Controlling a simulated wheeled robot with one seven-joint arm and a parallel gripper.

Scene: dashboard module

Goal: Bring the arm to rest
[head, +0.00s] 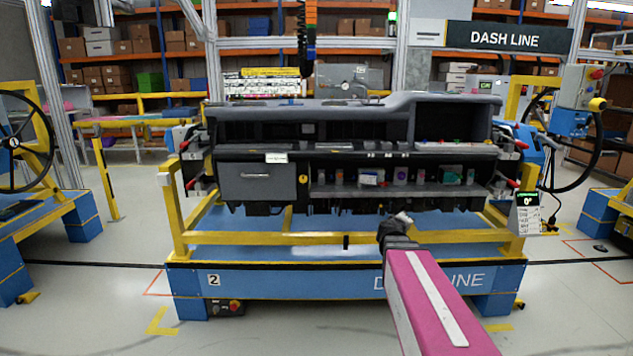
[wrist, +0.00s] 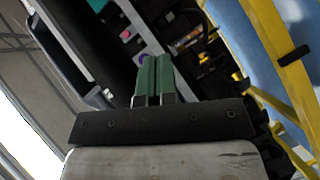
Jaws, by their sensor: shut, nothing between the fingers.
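My gripper shows in the wrist view (wrist: 154,78) with its two green fingers together and nothing between them. In the head view my magenta arm reaches up from the bottom right, and its dark wrist end (head: 398,226) is in front of the stand's yellow rail, below the dashboard module (head: 350,115). The fingertips are hard to make out in the head view. The dashboard module sits on a blue and yellow stand (head: 300,275), with a closed grey glovebox (head: 254,182) at its left and an open shelf of small parts to the right.
Yellow rails (head: 290,239) run across the stand's front, close to my wrist. Similar stations with steering wheels (head: 14,142) stand at both sides. The floor (head: 90,310) at the front left is mostly clear.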

